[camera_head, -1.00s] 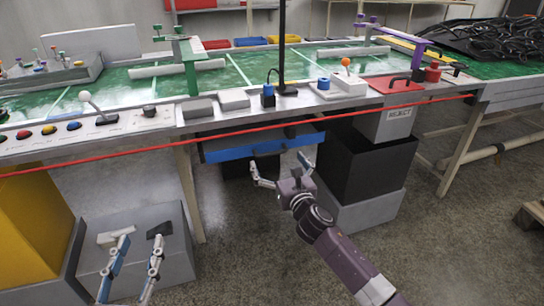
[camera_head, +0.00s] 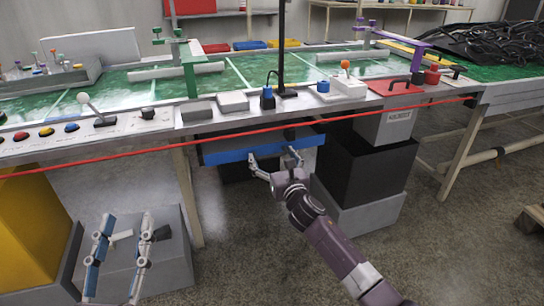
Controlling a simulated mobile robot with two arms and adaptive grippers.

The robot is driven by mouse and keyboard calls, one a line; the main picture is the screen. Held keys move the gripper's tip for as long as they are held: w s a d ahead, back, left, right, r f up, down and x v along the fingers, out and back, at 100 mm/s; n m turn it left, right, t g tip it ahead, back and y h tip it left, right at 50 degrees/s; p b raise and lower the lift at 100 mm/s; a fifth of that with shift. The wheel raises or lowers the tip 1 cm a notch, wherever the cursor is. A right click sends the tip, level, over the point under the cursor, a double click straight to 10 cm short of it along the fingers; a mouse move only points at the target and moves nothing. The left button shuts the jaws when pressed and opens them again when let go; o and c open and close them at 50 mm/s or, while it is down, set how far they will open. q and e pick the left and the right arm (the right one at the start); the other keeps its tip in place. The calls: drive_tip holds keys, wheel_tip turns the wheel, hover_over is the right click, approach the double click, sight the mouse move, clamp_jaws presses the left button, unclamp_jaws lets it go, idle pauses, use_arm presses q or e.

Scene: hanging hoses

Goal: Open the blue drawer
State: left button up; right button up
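The blue drawer (camera_head: 225,155) is under the front edge of the workbench and looks shut. My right gripper (camera_head: 273,158) is at the right half of the drawer's front, its two fingers spread apart and empty. Its fingertips overlap the blue front in the picture; I cannot tell whether they touch it. No handle on the drawer shows clearly. My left gripper (camera_head: 127,220) is at the lower left, open and empty, in front of a grey box (camera_head: 172,268).
A red cord (camera_head: 222,138) runs across the bench front, in front of the drawer. A black bin (camera_head: 368,165) stands right of the drawer on a grey block. A yellow box (camera_head: 30,225) stands at the left. A bench leg (camera_head: 187,195) is left of the drawer.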

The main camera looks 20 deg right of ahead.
drive_tip(key=c, duration=1.1)
use_arm(q)
drive_tip(key=shift+w+f, duration=0.1)
use_arm(e)
drive_tip(key=shift+s, duration=0.15)
